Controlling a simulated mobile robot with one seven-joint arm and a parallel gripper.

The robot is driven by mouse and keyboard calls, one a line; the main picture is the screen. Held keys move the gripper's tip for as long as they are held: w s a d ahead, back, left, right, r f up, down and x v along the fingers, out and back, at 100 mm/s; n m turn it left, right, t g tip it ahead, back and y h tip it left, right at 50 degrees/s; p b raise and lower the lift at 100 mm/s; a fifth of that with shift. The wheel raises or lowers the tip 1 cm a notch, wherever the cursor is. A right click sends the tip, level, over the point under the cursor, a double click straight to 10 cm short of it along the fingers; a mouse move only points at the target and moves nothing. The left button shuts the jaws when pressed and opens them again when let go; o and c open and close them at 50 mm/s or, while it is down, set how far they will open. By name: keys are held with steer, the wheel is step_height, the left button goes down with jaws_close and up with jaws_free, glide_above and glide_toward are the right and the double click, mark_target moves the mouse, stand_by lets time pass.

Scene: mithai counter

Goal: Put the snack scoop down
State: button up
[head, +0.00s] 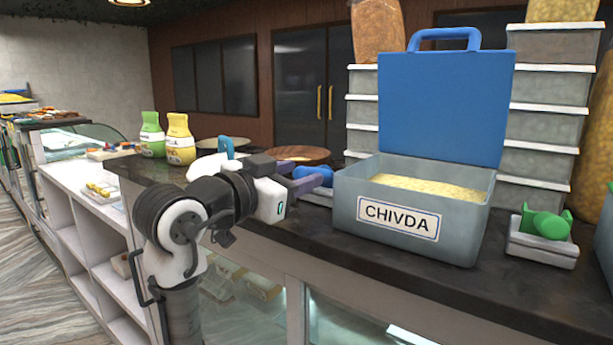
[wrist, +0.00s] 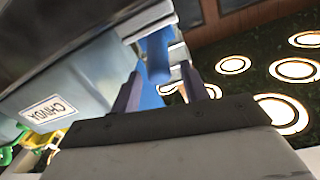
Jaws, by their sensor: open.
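The blue snack scoop (head: 318,173) is at the left of the CHIVDA box on the counter, over a small pale holder (head: 318,197). In the wrist view the blue scoop (wrist: 157,58) shows between and beyond the fingers. My gripper (head: 303,166) is at the scoop, with its fingers apart. In the wrist view my gripper (wrist: 160,74) has a finger on each side of the blue part, with a gap visible. The scoop's underside and its exact contact with the holder are hidden.
The grey CHIVDA box (head: 410,210) with its raised blue lid (head: 445,100) stands close to the right. A green scoop (head: 545,222) rests on a holder farther right. Round wooden trays (head: 298,154) and two bottles (head: 180,140) stand behind and left on the counter (head: 330,235).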

steer(key=b+v, duration=0.1)
steer(key=v, duration=0.7)
steer(key=shift+s+a, duration=0.2)
steer(key=shift+s, duration=0.05)
